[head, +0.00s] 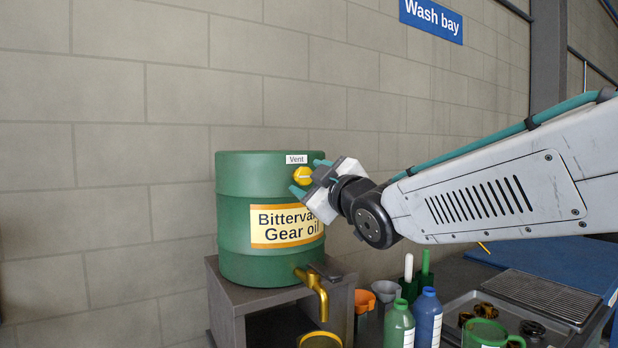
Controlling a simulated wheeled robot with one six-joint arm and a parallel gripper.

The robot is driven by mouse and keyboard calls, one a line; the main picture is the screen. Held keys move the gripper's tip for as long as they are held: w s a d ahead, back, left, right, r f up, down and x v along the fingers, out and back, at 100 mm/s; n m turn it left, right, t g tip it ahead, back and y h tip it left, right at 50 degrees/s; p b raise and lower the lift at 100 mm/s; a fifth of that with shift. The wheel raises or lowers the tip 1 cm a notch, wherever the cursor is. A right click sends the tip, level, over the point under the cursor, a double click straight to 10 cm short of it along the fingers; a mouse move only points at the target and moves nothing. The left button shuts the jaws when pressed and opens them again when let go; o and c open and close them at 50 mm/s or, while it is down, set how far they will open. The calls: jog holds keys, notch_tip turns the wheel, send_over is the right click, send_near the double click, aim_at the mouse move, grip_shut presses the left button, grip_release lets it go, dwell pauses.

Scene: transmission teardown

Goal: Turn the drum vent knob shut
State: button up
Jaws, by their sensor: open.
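The green drum (245,215) stands on a grey stand and bears a "Bittervale Gear oil" label. The yellow vent knob (302,176) is near the drum's top right, just under a small "Vent" sign (296,159). My gripper (309,177) comes in from the right with its teal fingertips apart, one above and one below the knob. Whether the fingers touch the knob cannot be told. The knob's right side is close to the gripper body.
A brass tap (313,290) juts from the drum's lower front over a round yellow-rimmed vessel (320,340). Green (399,325) and blue (428,318) bottles, funnels and a parts tray (540,298) lie at the lower right. A block wall is behind.

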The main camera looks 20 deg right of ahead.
jog(key=shift+v, duration=2.65)
